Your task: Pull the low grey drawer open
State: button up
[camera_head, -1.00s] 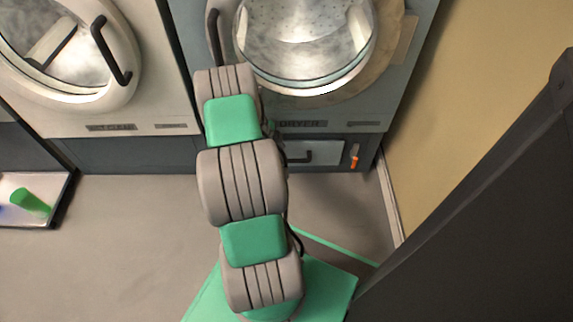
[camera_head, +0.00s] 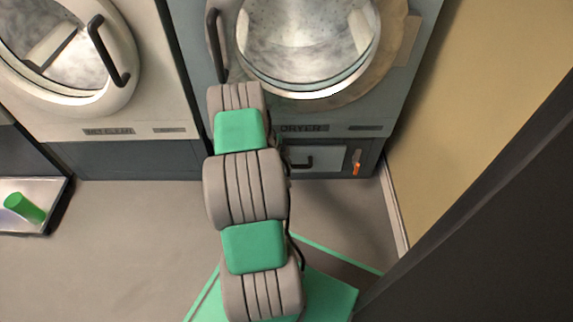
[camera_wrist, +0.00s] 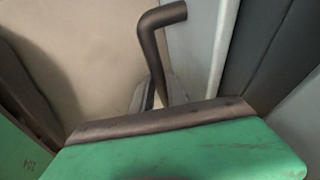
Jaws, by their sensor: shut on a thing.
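The low grey drawer (camera_head: 325,162) is in the base of the dryer at the right in the head view, with a dark bar handle (camera_head: 303,165) on its front. My arm covers the left part of this drawer and hides my gripper there. In the wrist view the dark bent handle (camera_wrist: 152,50) runs down between the two grey fingers of my gripper (camera_wrist: 158,92), which are shut on it. The light grey panel (camera_wrist: 196,45) beside the handle looks like the drawer front. I cannot tell clearly how far out the drawer is.
The dryer's round door (camera_head: 310,50) stands above the drawer. An orange-handled item (camera_head: 357,166) is right of the drawer. A beige wall (camera_head: 475,110) and a dark tall panel (camera_head: 500,220) lie at the right. The floor (camera_head: 130,250) at left is clear up to a tray (camera_head: 58,190).

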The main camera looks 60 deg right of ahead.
grip_shut()
dwell(0.8)
